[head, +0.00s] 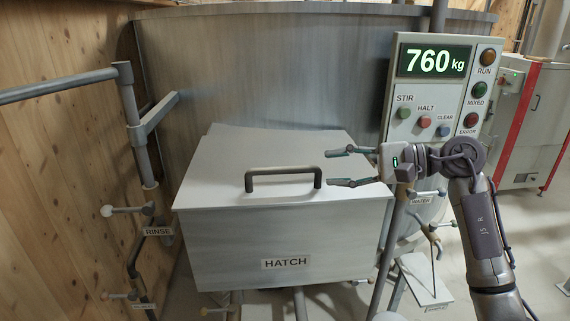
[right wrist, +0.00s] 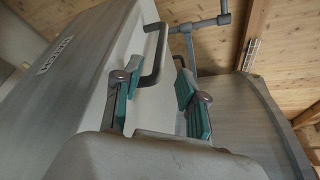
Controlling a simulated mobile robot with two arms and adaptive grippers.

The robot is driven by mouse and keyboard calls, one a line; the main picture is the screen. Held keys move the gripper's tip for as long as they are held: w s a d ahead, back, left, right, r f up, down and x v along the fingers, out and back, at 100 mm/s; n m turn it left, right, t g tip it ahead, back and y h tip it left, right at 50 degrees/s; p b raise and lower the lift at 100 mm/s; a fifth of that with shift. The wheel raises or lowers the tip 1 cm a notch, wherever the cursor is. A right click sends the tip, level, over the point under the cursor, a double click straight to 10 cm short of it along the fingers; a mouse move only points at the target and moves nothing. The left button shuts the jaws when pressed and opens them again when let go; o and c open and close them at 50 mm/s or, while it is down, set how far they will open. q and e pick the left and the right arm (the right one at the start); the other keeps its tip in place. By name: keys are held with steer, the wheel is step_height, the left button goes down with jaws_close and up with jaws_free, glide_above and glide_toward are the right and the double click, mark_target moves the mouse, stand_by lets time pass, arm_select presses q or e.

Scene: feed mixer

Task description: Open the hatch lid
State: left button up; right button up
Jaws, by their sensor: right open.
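The hatch lid (head: 225,180) is a grey sloping cover on the hatch box (head: 230,235) labelled HATCH, and it lies shut. A dark bar handle (head: 283,171) stands up from the lid. My right gripper (head: 338,168) is open and empty just right of the handle, its fingers pointing left toward it. In the right wrist view the handle (right wrist: 157,50) shows ahead of the open fingers, between their lines, and looks apart from them. The lid (right wrist: 150,105) also shows there beneath the fingers. My left gripper is not in view.
A large grey tank (head: 270,70) stands behind the hatch. A control panel (head: 430,90) reading 760 kg is behind my right arm. A pipe (head: 60,87) and RINSE valves (head: 155,231) stand at left. A WATER valve (head: 422,200) is at right, below my gripper.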

mark_target(296, 170)
steer(key=x, duration=0.1)
steer(key=p+x, duration=0.1)
steer(key=x, duration=0.2)
steer(key=shift+a+r, duration=0.2)
steer(key=shift+a, duration=0.1)
steer(key=p+x, duration=0.2)
steer(key=x, duration=0.3)
steer(key=shift+a+f, duration=0.1)
steer(key=shift+f, duration=0.05)
steer(key=shift+w+a+f+p, duration=0.15)
steer(key=shift+a+p, duration=0.1)
steer(key=shift+p, duration=0.1)
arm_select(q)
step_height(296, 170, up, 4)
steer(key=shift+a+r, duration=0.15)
arm_select(e)
steer(key=shift+a, duration=0.1)
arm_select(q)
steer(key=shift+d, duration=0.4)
arm_select(e)
jaws_close()
